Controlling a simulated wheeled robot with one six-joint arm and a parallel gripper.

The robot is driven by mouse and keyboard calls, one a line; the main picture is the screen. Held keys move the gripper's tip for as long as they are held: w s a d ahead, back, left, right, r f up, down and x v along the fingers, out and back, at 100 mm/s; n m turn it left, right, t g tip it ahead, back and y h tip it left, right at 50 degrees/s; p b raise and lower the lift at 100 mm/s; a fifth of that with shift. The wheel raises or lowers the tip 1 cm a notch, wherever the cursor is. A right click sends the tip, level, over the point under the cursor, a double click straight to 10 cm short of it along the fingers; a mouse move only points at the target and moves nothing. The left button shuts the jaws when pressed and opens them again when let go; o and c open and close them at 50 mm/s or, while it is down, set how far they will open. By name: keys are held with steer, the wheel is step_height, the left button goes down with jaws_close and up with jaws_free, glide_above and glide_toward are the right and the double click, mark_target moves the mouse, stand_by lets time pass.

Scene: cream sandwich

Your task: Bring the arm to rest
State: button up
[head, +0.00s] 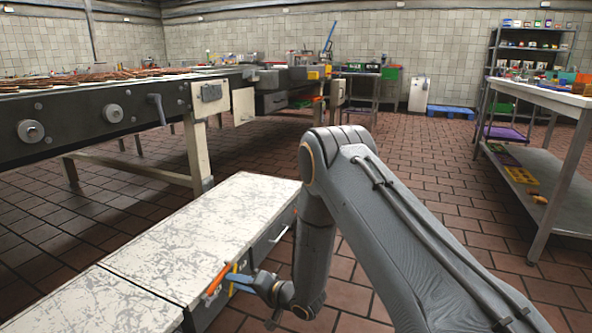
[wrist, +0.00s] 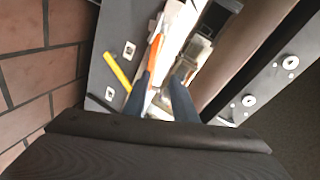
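My gripper (head: 238,281) is low at the right side of a scuffed white-topped bench (head: 190,225), with my arm bent down to it. In the wrist view its two blue fingers (wrist: 161,84) stand apart with a gap between them. An orange-handled tool (head: 217,279) is at the bench's edge, close to the fingertips. In the wrist view the orange piece (wrist: 154,52) lies just beyond and beside the left finger; I cannot tell whether they touch. I see nothing clamped between the fingers.
A yellow bar (wrist: 118,73) lies left of the fingers in the wrist view. A long conveyor machine (head: 90,118) stands at the left. A metal worktable (head: 555,95) with a lower shelf is at the right. Tiled floor (head: 420,150) between them is clear.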

steer(key=s+d+r+n+h, duration=0.1)
steer(key=s+d+r+h, duration=0.15)
steer(key=r, duration=0.35)
steer(key=s+d+r+n+h, duration=0.1)
steer(key=r+h, duration=0.2)
steer(key=r, duration=0.2)
steer(key=s+d+r+n+h, duration=0.1)
steer(key=d+r+h, duration=0.1)
steer(key=r, duration=0.4)
steer(key=s+d+r+n+g+h, duration=0.15)
steer(key=s+d+r, duration=0.25)
steer(key=s, duration=0.7)
steer(key=s+d+r+n+g+h, duration=0.1)
steer(key=s+d+r+n+g, duration=0.15)
steer(key=s, duration=0.95)
steer(key=s+d+r+n+g+h, duration=0.1)
steer(key=s+d+r+g, duration=0.3)
steer(key=s, duration=0.7)
steer(key=d+r+m+p, duration=0.2)
steer(key=d+r+p, duration=0.8)
steer(key=p, duration=0.7)
steer(key=d+r+m+h+p, duration=0.1)
steer(key=d+r+m+p, duration=0.2)
steer(key=d+r+p, duration=0.8)
step_height(320, 180, up, 6)
steer(key=p, duration=0.6)
steer(key=shift+s+d+f+m+h, duration=0.15)
steer(key=shift+s+d+m+h, duration=0.05)
steer(key=shift+s+m+h, duration=0.1)
steer(key=shift+c, duration=0.4)
